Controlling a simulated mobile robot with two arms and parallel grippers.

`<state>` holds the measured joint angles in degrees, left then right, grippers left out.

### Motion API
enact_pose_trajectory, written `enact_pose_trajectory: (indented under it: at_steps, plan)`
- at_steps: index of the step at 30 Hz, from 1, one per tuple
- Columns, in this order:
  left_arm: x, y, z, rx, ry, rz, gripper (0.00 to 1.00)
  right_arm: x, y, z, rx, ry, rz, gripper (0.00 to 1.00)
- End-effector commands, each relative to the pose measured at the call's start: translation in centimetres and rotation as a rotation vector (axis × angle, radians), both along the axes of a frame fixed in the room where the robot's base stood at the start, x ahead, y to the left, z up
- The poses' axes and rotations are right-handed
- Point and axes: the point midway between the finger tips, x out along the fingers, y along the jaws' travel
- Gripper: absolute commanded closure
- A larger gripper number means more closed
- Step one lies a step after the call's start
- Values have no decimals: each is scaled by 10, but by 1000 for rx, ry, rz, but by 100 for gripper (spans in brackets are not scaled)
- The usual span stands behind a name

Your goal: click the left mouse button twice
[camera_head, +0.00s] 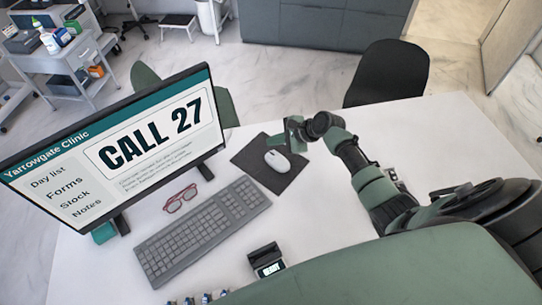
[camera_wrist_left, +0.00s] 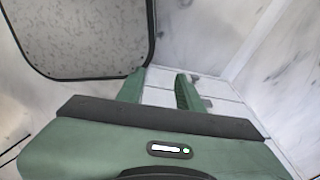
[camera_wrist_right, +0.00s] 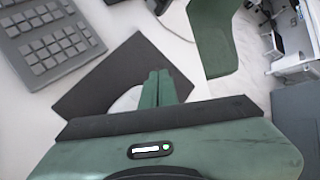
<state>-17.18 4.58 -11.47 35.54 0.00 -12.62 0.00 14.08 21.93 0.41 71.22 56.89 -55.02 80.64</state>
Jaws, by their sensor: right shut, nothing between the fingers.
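The white mouse (camera_head: 277,161) lies on a dark mouse pad (camera_head: 252,166) to the right of the keyboard. My right gripper (camera_head: 294,130) is over the far right side of the pad, beside the mouse in the picture. In the right wrist view my right gripper (camera_wrist_right: 158,87) has its fingers together and empty. They partly hide the pale mouse (camera_wrist_right: 127,100) on the pad (camera_wrist_right: 98,78). I cannot tell the exact height of the fingertips above the mouse. My left gripper (camera_wrist_left: 160,88) has its fingers apart with nothing between them, away from the desk objects.
A monitor (camera_head: 120,150) showing "CALL 27" stands at the left. The keyboard (camera_head: 200,232), red glasses (camera_head: 180,198) and a small black device (camera_head: 266,260) lie on the white desk (camera_head: 318,210). A black chair (camera_head: 388,75) stands behind the desk.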

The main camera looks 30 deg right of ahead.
Motion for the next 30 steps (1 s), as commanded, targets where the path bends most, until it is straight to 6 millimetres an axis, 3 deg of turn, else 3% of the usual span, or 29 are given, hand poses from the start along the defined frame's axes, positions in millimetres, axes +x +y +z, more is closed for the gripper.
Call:
enact_pose_trajectory:
  at_steps: [20, 25, 30]
  plan:
    - [0, 0, -1, 0, 0, 0, 64, 1, -1, 0, -11, -9, 12, 100]
    - [0, 0, -11, 0, 0, 0, 64, 9, -4, 7, -142, -107, 152, 100]
    - [0, 0, -28, 0, 0, 0, 64, 21, -8, 23, -426, -312, 458, 100]
